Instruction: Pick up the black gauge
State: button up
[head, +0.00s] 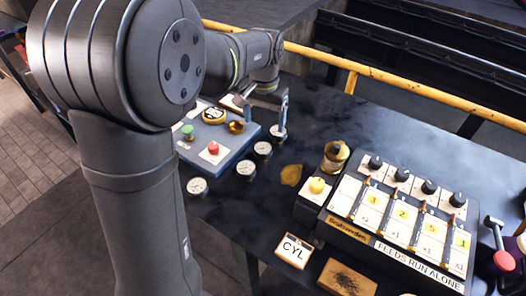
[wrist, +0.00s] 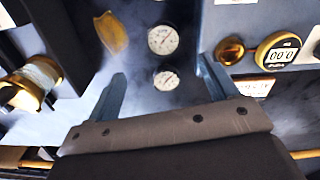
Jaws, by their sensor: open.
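Several small round gauges with white dials lie in a row on the dark bench beside the blue panel. In the head view they are a near gauge (head: 196,186), a second (head: 246,168), a third (head: 263,150) and a far one (head: 278,133). I cannot tell by rim colour which is the black gauge. My gripper (head: 265,110) is open above the far end of the row. In the wrist view, one gauge (wrist: 167,80) lies between the open fingers (wrist: 161,68), and another (wrist: 163,40) sits just beyond the fingertips. The jaws hold nothing.
The blue panel (head: 218,160) with knobs and a counter stands left of the gauges. A yellow scrap (head: 291,175), a brass cup (head: 335,156) and a lever box (head: 400,215) stand right. A yellow rail (head: 400,88) runs behind. Bare bench lies between.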

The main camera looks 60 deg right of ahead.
aim_at(263, 147)
notch_tip(263, 147, down, 8)
jog(key=shift+r, duration=0.2)
jog(key=f, duration=0.5)
jog(key=shift+w+d+f, duration=0.1)
jog(key=shift+w+f, duration=0.2)
jog(key=c, duration=1.2)
jog(key=shift+o, duration=0.2)
jog(key=shift+r, duration=0.15)
